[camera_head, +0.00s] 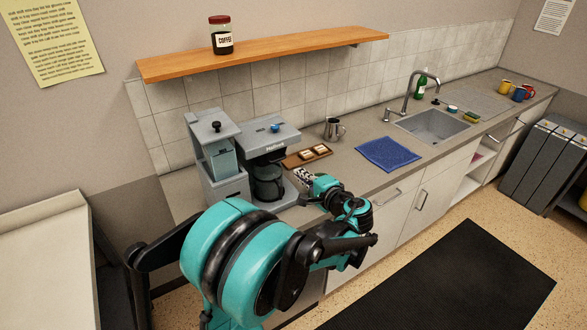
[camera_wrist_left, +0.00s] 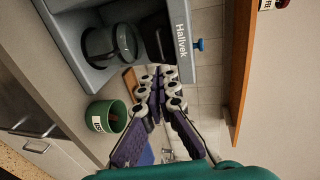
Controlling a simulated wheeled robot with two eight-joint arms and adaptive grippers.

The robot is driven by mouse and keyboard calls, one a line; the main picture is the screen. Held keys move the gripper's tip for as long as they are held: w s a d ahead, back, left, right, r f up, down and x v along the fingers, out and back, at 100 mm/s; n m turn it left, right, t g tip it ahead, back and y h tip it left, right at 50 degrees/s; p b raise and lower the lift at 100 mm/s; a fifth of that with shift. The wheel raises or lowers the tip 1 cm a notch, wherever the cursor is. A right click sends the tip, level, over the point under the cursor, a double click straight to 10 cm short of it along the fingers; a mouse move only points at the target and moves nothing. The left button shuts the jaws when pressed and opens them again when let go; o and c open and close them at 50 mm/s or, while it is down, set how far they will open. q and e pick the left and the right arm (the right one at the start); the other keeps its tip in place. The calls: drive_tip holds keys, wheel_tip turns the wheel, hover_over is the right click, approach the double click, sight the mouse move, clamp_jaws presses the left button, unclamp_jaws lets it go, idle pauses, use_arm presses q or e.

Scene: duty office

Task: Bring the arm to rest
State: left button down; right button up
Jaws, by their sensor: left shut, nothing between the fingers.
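My left arm (camera_head: 225,255) is teal and black and reaches from the lower left across the front of the counter. My left gripper (camera_head: 303,176) is over the counter, to the right of the coffee maker's carafe. In the left wrist view the jointed fingers (camera_wrist_left: 158,76) of the gripper are together with nothing between them. My right gripper is in neither view.
The coffee maker (camera_head: 270,137) with its glass carafe (camera_head: 267,182) is close to the gripper. A green tin (camera_wrist_left: 98,117) with a label stands near the fingers. A wooden tray (camera_head: 307,157), metal jug (camera_head: 334,129) and blue cloth (camera_head: 388,154) lie farther right. A shelf (camera_head: 290,48) hangs above.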

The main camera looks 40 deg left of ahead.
use_arm(q)
drive_tip(key=s+d+f+n+h+b, duration=0.2)
drive_tip(key=s+d+f+h+b, duration=0.1)
drive_tip(key=s+d+f+h, duration=0.4)
drive_tip(key=s+d+f+n+t+h+b, duration=0.1)
drive_tip(key=s+d+f+h+b, duration=0.3)
drive_tip(key=s+d, duration=1)
wheel_tip(320, 180, down, 3)
drive_tip(key=n+h, duration=0.1)
drive_tip(key=h, duration=0.2)
drive_tip(key=shift+s+d+f+n, duration=0.15)
drive_tip(key=shift+d+n, duration=0.2)
drive_tip(key=shift+n, duration=0.05)
